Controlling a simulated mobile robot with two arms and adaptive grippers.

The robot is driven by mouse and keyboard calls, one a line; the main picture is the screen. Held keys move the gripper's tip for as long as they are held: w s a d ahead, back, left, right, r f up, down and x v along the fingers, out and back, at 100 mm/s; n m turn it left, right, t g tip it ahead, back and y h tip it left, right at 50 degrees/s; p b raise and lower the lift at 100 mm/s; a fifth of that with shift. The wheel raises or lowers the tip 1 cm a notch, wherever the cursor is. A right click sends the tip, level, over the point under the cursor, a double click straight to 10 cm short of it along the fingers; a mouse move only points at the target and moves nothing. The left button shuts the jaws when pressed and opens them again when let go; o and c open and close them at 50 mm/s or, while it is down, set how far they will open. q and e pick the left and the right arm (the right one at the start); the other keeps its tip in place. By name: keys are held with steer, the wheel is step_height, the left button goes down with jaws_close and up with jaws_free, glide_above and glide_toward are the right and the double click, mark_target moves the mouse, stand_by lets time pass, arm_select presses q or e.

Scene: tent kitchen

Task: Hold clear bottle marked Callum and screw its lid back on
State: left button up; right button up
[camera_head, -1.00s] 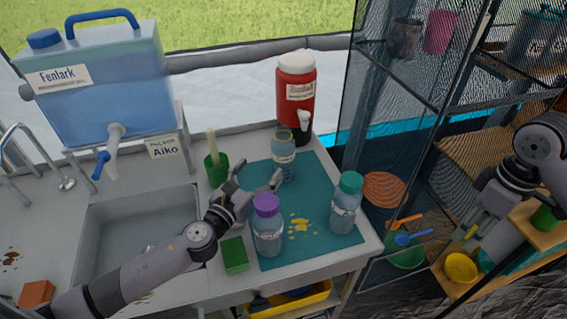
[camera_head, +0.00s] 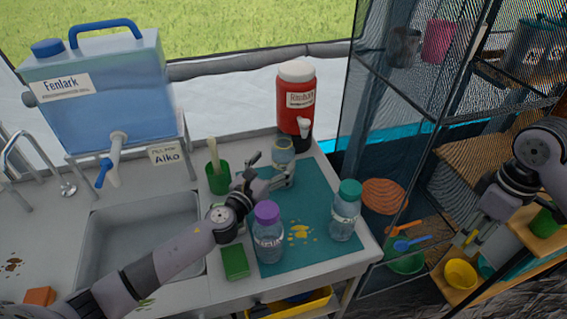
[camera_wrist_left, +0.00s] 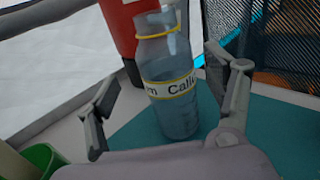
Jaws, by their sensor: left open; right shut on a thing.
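The clear bottle marked Callum (camera_head: 283,150) stands upright without a lid at the back of the teal mat (camera_head: 315,195). The left wrist view shows its yellow-edged label (camera_wrist_left: 172,88) and open neck. My left gripper (camera_head: 273,168) is open, at the near side of the bottle. In the left wrist view the bottle stands between and slightly beyond the spread fingers, with gaps on both sides. My right gripper (camera_head: 470,238) is far to the right, shut on a small yellow thing that looks like a lid, seen edge-on and partly hidden.
A purple-lidded bottle (camera_head: 268,240) and a green-lidded bottle (camera_head: 346,212) stand at the front of the mat. A green cup (camera_head: 218,179) is left of my left gripper. A red dispenser (camera_head: 296,98) stands behind.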

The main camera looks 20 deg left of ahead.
mark_target(284, 151)
arm_select(q)
steer(key=shift+s, duration=0.1)
steer(key=shift+r, duration=0.1)
arm_select(e)
steer(key=shift+r, duration=0.1)
arm_select(q)
steer(key=w, duration=0.1)
steer(key=w+d, duration=0.1)
steer(key=w, duration=0.1)
steer(key=w+p, duration=0.1)
steer(key=shift+w+d+r, duration=0.25)
steer(key=shift+w, duration=0.05)
arm_select(e)
steer(key=shift+r, duration=0.4)
arm_select(q)
steer(key=shift+w, duration=0.3)
steer(key=shift+s, duration=0.1)
steer(key=shift+c, duration=0.5)
steer(key=c, duration=1.2)
steer(key=shift+o, duration=0.2)
